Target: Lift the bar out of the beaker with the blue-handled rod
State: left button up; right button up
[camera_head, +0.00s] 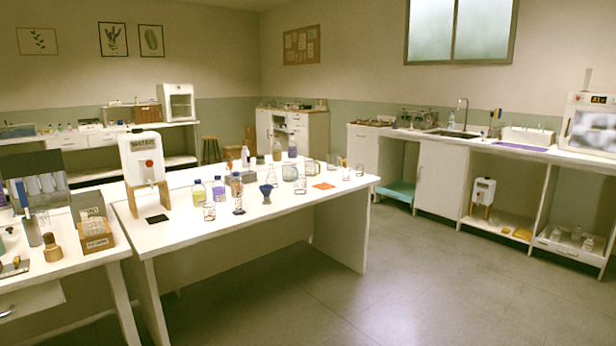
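Several small clear glass vessels that look like beakers stand on the long white table, one near the front edge (209,212) and one near the middle (300,186). I cannot make out a bar inside any of them. A slim upright blue item (22,194) shows on the left bench; I cannot tell whether it is the blue-handled rod. Neither of my grippers is in view.
A cluttered bench stands at left. The floor (440,285) at right is clear.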

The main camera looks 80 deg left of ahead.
aim_at(21, 191)
jog(key=u, duration=3.05)
jog(key=i+j+u, duration=0.1)
jog(key=j+u, duration=0.2)
jog(key=u, duration=0.15)
jog(key=i+j+u, duration=0.15)
jog(key=u, duration=0.3)
jog(key=i+j, duration=0.05)
jog(key=j, duration=0.05)
